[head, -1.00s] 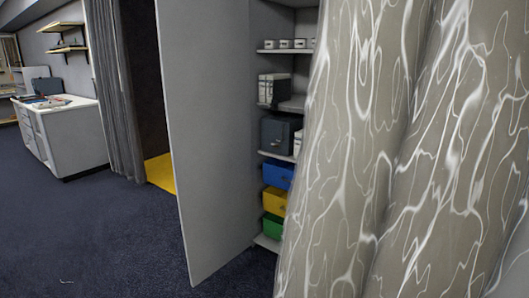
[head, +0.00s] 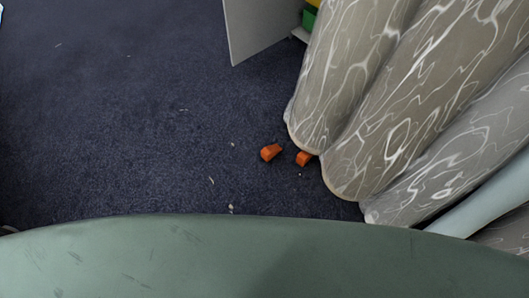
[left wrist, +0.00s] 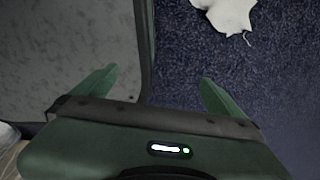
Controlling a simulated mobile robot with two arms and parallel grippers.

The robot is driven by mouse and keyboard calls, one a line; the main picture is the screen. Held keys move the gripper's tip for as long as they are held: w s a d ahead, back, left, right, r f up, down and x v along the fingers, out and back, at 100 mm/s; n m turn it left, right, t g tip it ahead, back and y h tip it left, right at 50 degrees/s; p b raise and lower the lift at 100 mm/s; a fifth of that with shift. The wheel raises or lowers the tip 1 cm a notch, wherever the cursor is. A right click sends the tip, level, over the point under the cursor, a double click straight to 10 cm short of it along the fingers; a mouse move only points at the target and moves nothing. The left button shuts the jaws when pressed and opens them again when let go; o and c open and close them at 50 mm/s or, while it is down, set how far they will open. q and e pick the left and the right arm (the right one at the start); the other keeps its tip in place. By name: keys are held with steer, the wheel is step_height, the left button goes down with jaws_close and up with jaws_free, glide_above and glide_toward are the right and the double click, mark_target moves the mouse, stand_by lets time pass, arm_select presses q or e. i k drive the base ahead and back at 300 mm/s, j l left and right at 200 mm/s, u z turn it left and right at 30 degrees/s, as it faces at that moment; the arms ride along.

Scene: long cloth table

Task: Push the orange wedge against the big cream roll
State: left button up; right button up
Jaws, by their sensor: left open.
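Two small orange pieces lie on the dark blue carpet in the head view. The left one (head: 271,152) looks wedge-like; the right one (head: 303,158) lies closer to the lower ends of the rolls, and I cannot tell whether it touches one. Several large beige-grey rolls with white veins (head: 395,110) lean in from the right; I cannot tell which is the big cream roll. My left gripper (left wrist: 158,78) shows in the left wrist view, its green fingers apart with nothing between them. No gripper shows in the head view.
A pale blue-grey roll or pole (head: 480,207) lies at the right. A grey panel (head: 262,28) stands at the top. Small pale scraps dot the carpet, which is otherwise clear on the left. A crumpled white piece (left wrist: 228,12) and a grey panel (left wrist: 68,50) show in the left wrist view.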

mark_target(269, 151)
steer(key=i+j, duration=0.4)
steer(key=i+j+z, duration=0.45)
steer(key=j+z, duration=0.2)
steer(key=i+j+z, duration=0.2)
steer(key=j+z, duration=0.15)
steer(key=z, duration=0.4)
